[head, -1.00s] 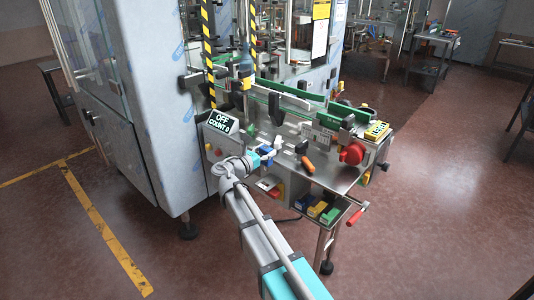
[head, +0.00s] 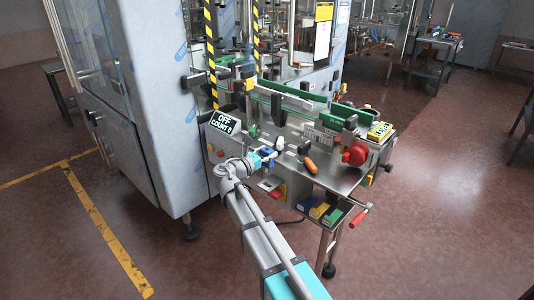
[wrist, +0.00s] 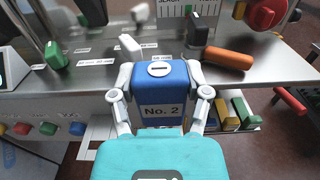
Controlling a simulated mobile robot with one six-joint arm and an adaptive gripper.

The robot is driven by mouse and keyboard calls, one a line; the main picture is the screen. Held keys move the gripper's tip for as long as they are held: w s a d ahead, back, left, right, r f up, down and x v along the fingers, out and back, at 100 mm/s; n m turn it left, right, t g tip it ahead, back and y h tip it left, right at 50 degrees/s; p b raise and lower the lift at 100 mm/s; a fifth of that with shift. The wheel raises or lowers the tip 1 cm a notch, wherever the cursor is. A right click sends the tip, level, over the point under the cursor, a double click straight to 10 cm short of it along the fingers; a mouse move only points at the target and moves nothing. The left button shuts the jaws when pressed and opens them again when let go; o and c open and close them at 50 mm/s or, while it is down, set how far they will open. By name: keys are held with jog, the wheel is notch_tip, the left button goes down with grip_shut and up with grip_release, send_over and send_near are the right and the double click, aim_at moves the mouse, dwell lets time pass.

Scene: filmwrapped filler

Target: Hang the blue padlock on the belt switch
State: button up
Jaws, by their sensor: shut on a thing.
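The blue padlock (wrist: 160,108), marked "No. 2", is held upright between the two grey fingers of my gripper (wrist: 160,78) in the wrist view. A pale oval with a dark slot shows on its top; I cannot make out its shackle. In the head view the padlock (head: 267,154) and my gripper (head: 264,156) are small, at the front edge of the steel machine table. Several handles stand beyond: a green one (wrist: 56,55), a white one (wrist: 130,46) and a black one (wrist: 197,32). Their labels are unreadable, so I cannot tell which is the belt switch.
An orange handle (wrist: 228,58) lies right of the padlock. A large red knob (head: 355,153) sits at the table's right. Coloured boxes (head: 319,210) stand on a shelf below. A display (head: 222,122) reads "OFF COUNT 0". The floor in front is clear.

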aim_at(266, 172)
jog(key=shift+f+b, duration=4.05)
jog(key=shift+f, duration=0.15)
jog(key=shift+d+f+b, duration=0.1)
jog(key=shift+f+b, duration=0.3)
jog(key=o, duration=1.3)
jog(key=shift+o, duration=0.2)
jog(key=shift+s, duration=0.1)
jog(key=v, duration=1.1)
jog(key=shift+s+a, duration=0.3)
